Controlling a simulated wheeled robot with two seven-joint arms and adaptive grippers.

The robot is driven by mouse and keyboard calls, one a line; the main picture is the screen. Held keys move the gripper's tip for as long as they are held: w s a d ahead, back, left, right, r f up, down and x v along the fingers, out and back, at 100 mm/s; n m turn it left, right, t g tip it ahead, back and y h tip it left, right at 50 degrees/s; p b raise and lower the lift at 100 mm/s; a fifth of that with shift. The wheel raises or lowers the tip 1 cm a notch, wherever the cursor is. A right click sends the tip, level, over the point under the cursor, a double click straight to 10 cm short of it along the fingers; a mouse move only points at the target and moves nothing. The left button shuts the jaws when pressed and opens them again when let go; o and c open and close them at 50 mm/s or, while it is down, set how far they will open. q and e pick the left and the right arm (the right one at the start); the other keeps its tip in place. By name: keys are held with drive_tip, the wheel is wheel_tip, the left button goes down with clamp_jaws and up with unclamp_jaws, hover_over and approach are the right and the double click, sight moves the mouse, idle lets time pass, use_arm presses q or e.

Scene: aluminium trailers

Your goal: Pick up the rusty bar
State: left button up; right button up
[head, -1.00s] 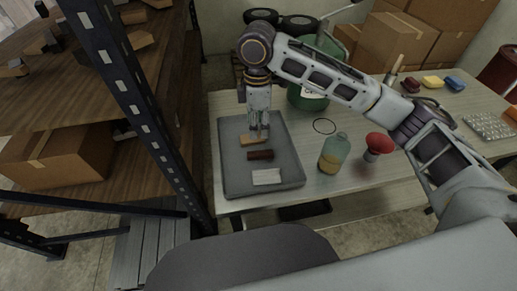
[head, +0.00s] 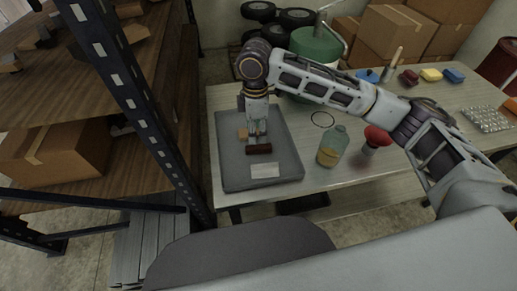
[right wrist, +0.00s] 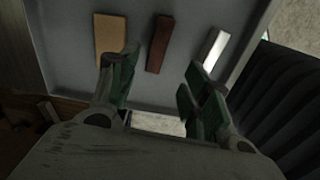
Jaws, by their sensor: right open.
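The rusty bar (head: 259,149) is the dark red-brown block in the middle of the grey tray (head: 232,176). It also shows in the right wrist view (right wrist: 160,44), between a tan bar (right wrist: 109,38) and a silver bar (right wrist: 215,48). In the head view the tan bar (head: 243,133) is partly hidden behind my right gripper (head: 258,138), and the pale silver bar (head: 265,170) lies nearer the front. My right gripper points down over the tray just behind the rusty bar. It is open and empty, its green-padded fingers (right wrist: 158,85) apart on either side of the rusty bar's line. My left gripper is out of view.
Right of the tray on the table (head: 345,185) are a bottle (head: 332,148), a black ring (head: 323,119) and a red-topped object (head: 377,137). A green canister (head: 316,48) stands behind. A dark shelf post (head: 143,110) rises left of the table.

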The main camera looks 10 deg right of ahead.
sight(257, 148)
drive_tip(key=shift+f, duration=1.4)
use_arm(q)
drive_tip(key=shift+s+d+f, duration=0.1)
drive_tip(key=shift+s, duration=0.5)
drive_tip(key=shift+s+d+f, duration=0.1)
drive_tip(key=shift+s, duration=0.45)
use_arm(e)
drive_tip(key=shift+f, duration=0.3)
